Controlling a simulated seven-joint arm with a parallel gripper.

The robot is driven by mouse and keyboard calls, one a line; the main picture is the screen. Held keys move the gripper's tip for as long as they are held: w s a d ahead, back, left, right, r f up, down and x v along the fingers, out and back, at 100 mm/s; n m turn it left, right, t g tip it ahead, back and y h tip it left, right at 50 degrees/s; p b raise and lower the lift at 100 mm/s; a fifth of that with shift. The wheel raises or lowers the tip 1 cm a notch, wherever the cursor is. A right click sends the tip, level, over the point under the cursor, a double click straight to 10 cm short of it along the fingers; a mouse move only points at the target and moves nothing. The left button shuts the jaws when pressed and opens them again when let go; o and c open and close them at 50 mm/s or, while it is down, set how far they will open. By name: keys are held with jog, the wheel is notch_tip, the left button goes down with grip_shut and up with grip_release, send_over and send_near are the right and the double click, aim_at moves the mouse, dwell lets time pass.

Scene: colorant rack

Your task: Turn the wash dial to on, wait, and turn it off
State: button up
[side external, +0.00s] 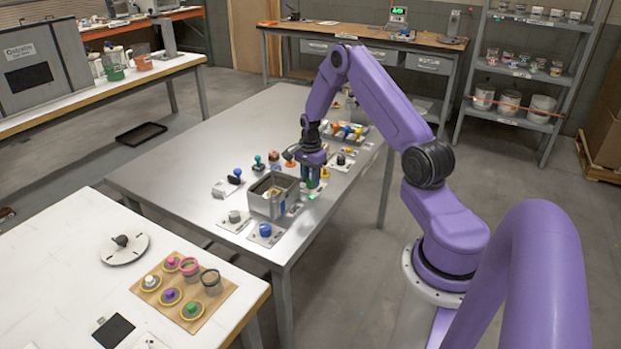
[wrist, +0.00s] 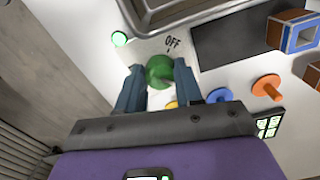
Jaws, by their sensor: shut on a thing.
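A green dial (wrist: 160,72), which I take for the wash dial, sits on a pale plate in the wrist view. The word OFF and a small tick mark are printed just beyond it. A round green light (wrist: 119,39) glows on the plate to the left of OFF. My gripper (wrist: 172,92) has its two blue-grey fingers on either side of the dial and is shut on it. In the side external view my gripper (side external: 313,182) points down beside a grey metal basin (side external: 262,205). The dial's pointer direction cannot be made out.
In the wrist view, a dark flat pad (wrist: 232,42), an orange-and-blue square block (wrist: 294,31), an orange knob (wrist: 268,86) and a blue disc (wrist: 220,95) lie to the right. Several coloured knobs and small plates surround the basin. The grey table's (side external: 185,165) left part is clear.

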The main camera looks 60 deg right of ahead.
jog(key=shift+n, duration=0.3)
jog(key=n, duration=0.3)
jog(key=shift+n, duration=0.3)
jog(key=n, duration=0.4)
jog(key=shift+s+n, duration=0.15)
jog(key=shift+n, duration=0.15)
jog(key=n, duration=0.4)
jog(key=shift+d+n, duration=0.1)
jog(key=shift+n, duration=2.4)
jog(key=o, duration=1)
jog(key=shift+o, duration=0.2)
jog(key=shift+r, duration=0.1)
